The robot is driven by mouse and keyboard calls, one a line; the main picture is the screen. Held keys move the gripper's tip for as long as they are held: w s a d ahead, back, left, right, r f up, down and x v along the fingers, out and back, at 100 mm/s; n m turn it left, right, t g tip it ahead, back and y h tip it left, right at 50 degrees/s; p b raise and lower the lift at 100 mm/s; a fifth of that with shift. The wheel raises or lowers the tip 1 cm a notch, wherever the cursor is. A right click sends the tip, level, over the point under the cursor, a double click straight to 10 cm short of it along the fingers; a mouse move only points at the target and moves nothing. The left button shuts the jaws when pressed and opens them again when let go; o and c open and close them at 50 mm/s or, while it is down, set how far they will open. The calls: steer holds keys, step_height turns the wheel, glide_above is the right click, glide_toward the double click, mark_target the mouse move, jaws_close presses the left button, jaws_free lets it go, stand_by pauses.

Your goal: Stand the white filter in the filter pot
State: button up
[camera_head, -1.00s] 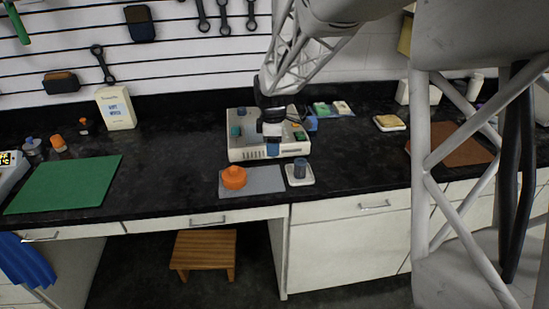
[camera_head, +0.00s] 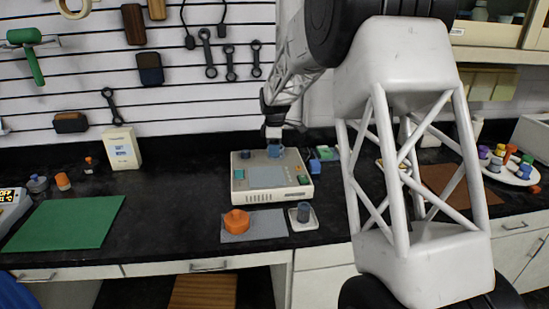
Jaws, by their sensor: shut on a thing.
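My gripper (camera_head: 274,143) is above the back edge of a white bench device (camera_head: 240,197), pointing down. It is shut on a small blue-grey piece (camera_head: 275,152), which is held upright and clear of the device. The piece is too small to make out well. A dark blue-grey cup (camera_head: 304,212) stands upright on a small white tile (camera_head: 311,225) in front of the device. An orange round pot (camera_head: 236,221) sits on a grey mat (camera_head: 265,224) to the left of the cup. I cannot make out a clearly white filter, nor tell which vessel is the filter pot.
A green mat (camera_head: 65,222) lies at left, and a white box (camera_head: 122,148) stands behind it. A brown mat (camera_head: 452,184) and a white tray (camera_head: 511,174) of small coloured items are at right. My arm hides part of the right counter. Black counter between green mat and device is clear.

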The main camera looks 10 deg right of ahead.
steer(key=w+d, duration=0.2)
steer(key=w, duration=0.9)
steer(key=shift+d+r, duration=0.2)
steer(key=shift+r, duration=0.1)
steer(key=shift+f, duration=0.1)
